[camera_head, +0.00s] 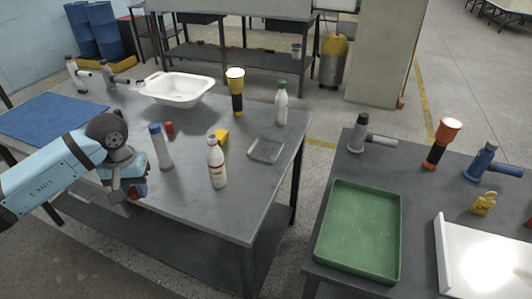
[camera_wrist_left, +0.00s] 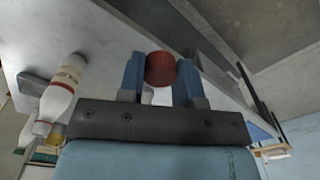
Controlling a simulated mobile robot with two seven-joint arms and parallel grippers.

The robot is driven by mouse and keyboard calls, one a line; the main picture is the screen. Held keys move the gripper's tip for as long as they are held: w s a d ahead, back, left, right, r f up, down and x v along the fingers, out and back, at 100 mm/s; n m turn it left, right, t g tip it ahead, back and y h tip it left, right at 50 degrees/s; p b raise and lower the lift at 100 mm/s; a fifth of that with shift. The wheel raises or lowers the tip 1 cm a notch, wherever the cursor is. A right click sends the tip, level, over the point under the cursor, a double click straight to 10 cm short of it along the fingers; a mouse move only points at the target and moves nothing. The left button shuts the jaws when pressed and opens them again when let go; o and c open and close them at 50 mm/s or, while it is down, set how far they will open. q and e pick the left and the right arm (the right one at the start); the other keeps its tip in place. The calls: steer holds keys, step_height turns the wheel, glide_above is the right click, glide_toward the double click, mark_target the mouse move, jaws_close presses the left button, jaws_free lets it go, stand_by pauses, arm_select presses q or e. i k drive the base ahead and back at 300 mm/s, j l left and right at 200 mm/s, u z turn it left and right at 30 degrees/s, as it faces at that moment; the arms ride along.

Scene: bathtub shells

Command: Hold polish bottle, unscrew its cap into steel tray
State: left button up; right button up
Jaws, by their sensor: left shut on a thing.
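A white bottle (camera_head: 217,168) with a red-and-cream label and a greyish cap stands upright on the grey table; it also shows at the left of the left wrist view (camera_wrist_left: 66,82). Another white bottle (camera_head: 281,106) with a green cap stands farther back. I cannot tell which is the polish bottle. A small shallow grey metal tray (camera_head: 266,150) lies between them, looking empty. My left gripper (camera_head: 137,190) is at the table's near left edge, apart from both bottles. It is shut on a small red cylinder (camera_wrist_left: 160,68). My right gripper is out of view.
A grey cylinder with a blue top (camera_head: 161,147) stands near my left gripper. A green tray (camera_head: 358,231) is on the right table.

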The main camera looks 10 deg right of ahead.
mark_target(214, 155)
steer(key=z, duration=0.45)
steer(key=j+z, duration=0.15)
steer(key=z, duration=0.25)
steer(key=i+j+z, duration=0.1)
steer(key=z, duration=0.35)
steer(key=j+z, duration=0.7)
steer(key=j, duration=0.15)
steer(key=k+j, duration=0.1)
steer(key=j, duration=0.35)
steer(key=j+z, duration=0.15)
steer(key=j, duration=0.3)
steer(key=k+j, duration=0.15)
steer(key=j, duration=0.25)
steer(key=z, duration=0.05)
